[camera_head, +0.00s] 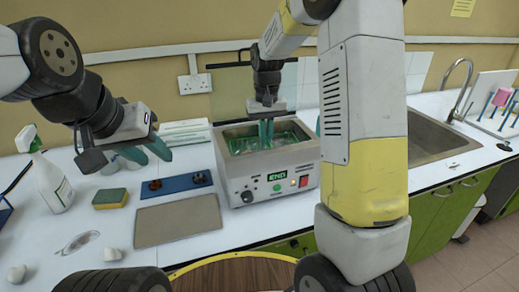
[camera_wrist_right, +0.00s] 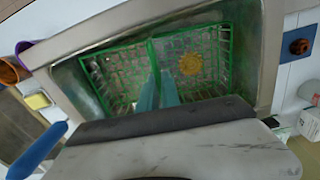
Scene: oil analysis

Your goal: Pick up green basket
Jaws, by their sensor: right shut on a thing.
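The green basket (camera_head: 262,141) is a wire basket inside the open tank of the grey bath device (camera_head: 262,183). It also shows in the right wrist view (camera_wrist_right: 110,72), with a round yellowish thing (camera_wrist_right: 191,64) in it. My right gripper (camera_head: 266,133) points down into the tank, its teal fingertips (camera_wrist_right: 158,85) close together at the basket. It is shut on the basket, around a part near its middle. The basket's near side is hidden by the wrist. My left gripper (camera_head: 140,154) hangs empty over the left counter, its teal fingers apart.
A spray bottle (camera_head: 50,182), a sponge (camera_head: 110,198), a blue holder (camera_head: 177,184) and a flat grey-brown plate (camera_head: 178,221) lie left of the device. A sink (camera_head: 440,139) is to the right. My right arm hides part of the counter.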

